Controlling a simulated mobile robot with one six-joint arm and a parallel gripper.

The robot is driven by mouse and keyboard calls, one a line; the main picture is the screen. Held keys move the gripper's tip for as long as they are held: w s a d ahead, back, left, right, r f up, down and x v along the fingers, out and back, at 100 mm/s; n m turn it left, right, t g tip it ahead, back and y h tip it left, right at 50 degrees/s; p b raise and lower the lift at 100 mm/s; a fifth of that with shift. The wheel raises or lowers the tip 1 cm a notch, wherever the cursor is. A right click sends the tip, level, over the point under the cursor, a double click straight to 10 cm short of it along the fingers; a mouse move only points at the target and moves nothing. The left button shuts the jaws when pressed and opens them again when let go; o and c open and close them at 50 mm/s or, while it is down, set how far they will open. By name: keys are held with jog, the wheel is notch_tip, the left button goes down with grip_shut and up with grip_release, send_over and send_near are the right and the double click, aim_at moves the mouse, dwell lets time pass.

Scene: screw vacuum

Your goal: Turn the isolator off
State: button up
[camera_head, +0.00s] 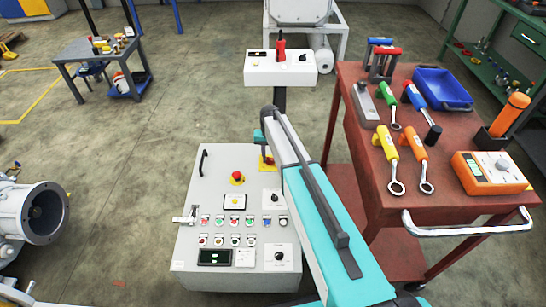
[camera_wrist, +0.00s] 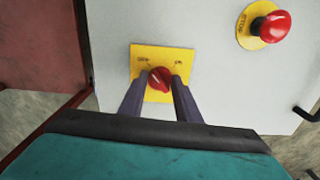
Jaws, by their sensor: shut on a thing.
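The isolator is a red rotary knob (camera_wrist: 159,79) on a square yellow plate (camera_wrist: 138,52), fixed to a light grey panel (camera_wrist: 215,85). Small lettering shows at two places on the plate, too blurred to read surely. My gripper (camera_wrist: 161,84) is shut on the red knob, with one dark finger on each side of it. The knob looks slightly tilted, but I cannot tell its exact setting. In the head view the yellow plate (camera_head: 267,164) shows at the cabinet's upper right, with the knob largely hidden by my gripper (camera_head: 266,150).
A red emergency stop button (camera_wrist: 270,27) on a yellow disc sits nearby on the same panel. The cabinet (camera_head: 185,255) also carries several small buttons and a black handle (camera_head: 202,162). A red tool cart (camera_head: 375,190) with wrenches stands close on the right.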

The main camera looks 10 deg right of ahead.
aim_at(270, 159)
jog(key=shift+s+a+f+n, duration=0.1)
jog(key=shift+s+n, duration=0.15)
jog(key=shift+n, duration=0.15)
jog(key=o, duration=1.1)
jog(key=shift+c, duration=0.2)
jog(key=shift+w, duration=0.1)
jog(key=shift+w+r, duration=0.1)
jog(key=shift+r, duration=0.1)
notch_tip(270, 159, up, 14)
jog(key=shift+f, duration=0.25)
